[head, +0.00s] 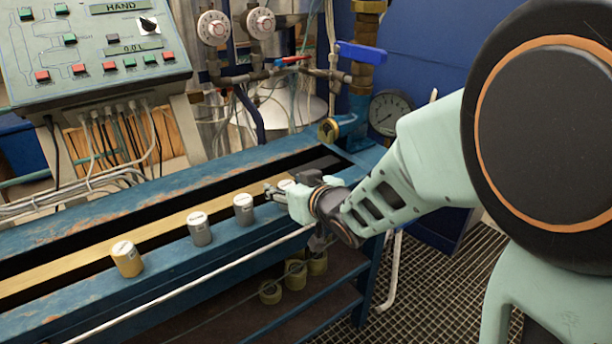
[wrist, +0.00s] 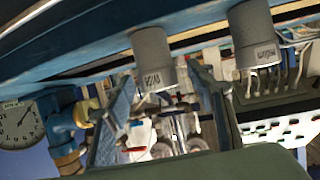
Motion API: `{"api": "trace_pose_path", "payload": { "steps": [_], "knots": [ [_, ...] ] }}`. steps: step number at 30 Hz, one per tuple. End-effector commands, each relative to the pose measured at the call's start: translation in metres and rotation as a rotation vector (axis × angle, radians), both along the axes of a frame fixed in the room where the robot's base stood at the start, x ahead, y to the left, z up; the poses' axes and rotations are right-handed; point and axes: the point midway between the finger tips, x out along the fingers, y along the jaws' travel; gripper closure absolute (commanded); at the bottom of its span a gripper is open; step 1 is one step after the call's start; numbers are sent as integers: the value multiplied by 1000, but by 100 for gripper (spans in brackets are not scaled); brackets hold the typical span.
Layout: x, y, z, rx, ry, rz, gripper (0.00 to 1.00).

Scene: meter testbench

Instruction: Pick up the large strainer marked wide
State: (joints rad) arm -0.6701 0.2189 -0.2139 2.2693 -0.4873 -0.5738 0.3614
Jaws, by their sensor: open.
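Several short strainers stand upright in a row along the blue bench. In the head view there is a brass one (head: 127,259), a grey one (head: 199,229), another grey one (head: 244,209), and a right-hand one (head: 287,184) partly hidden by my gripper (head: 272,191). The wrist view is upside down. There, a grey strainer (wrist: 152,52) shows between the fingertips of my open gripper (wrist: 160,76), with a short label too blurred to read surely. The neighbouring strainer (wrist: 250,35) appears marked medium. I cannot tell whether the fingers touch the strainer.
A control panel (head: 95,45) stands at the back left. Pipes, a blue-handled valve (head: 362,52) and a gauge (head: 390,112) stand behind the bench's right end. A white rod (head: 190,285) runs along the bench front. Brass cylinders (head: 295,274) sit on the lower shelf.

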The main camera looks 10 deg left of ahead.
Motion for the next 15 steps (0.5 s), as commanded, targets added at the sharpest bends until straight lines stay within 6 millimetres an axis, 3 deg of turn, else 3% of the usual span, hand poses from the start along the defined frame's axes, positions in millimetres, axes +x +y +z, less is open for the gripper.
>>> {"api": "trace_pose_path", "payload": {
  "steps": [2,15],
  "knots": [
    [0,0,0,0,0,0,50],
    [0,0,0,0,0,0,97]
  ]
}}
